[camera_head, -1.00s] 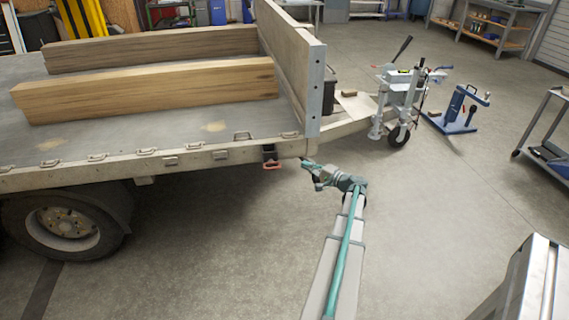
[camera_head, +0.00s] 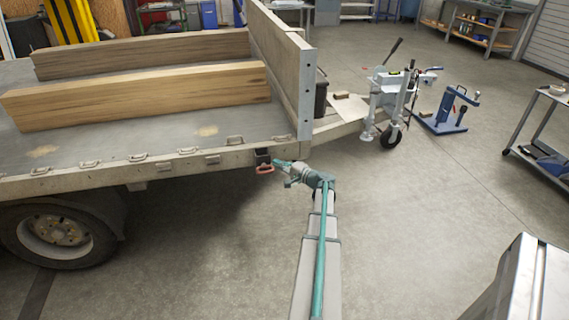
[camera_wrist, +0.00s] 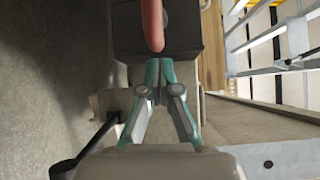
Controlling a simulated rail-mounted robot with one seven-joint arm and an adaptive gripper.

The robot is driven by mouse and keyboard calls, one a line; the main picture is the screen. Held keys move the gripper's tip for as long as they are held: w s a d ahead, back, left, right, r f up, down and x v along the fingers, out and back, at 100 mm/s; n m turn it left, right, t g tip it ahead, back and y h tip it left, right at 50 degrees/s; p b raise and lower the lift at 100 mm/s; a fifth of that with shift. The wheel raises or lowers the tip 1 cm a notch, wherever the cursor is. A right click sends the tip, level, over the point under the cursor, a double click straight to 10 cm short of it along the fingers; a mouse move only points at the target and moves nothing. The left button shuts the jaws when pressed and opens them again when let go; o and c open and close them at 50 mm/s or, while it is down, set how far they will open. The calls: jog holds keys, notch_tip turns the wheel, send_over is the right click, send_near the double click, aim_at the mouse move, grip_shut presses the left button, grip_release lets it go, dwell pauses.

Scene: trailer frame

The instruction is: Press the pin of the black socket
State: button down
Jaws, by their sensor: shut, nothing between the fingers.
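The black socket (camera_head: 262,155) is mounted on the side rail of the trailer, near its front corner. A red handle (camera_head: 264,170) sticks out below it. In the wrist view the black socket (camera_wrist: 188,45) fills the top middle, with the red handle (camera_wrist: 152,24) across its face. A small greyish round spot beside the handle may be the pin; I cannot tell for sure. My gripper (camera_head: 280,165) is at the right of the socket, pointing at it. In the wrist view its teal fingers (camera_wrist: 158,66) are shut and empty, with the tips at the socket's near edge; contact is unclear.
The trailer bed (camera_head: 120,147) carries two wooden beams (camera_head: 150,92). Its upright front board (camera_head: 283,60) stands above the corner near my gripper. The drawbar with a jockey wheel (camera_head: 390,136) and a blue stand (camera_head: 442,122) are farther right.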

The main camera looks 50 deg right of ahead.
jog(key=shift+s+a, duration=0.25)
jog(key=shift+a, duration=0.4)
jog(key=shift+s, duration=0.1)
jog(key=s+a+b, duration=0.1)
jog(key=s+a, duration=0.1)
jog(key=shift+s+a+b, duration=0.1)
jog(key=shift+s+b, duration=0.3)
jog(key=w+d+b, duration=0.1)
jog(key=w+d, duration=0.1)
jog(key=d, duration=0.2)
jog(key=s, duration=1)
jog(key=shift+s+d, duration=0.2)
jog(key=shift+d, duration=0.15)
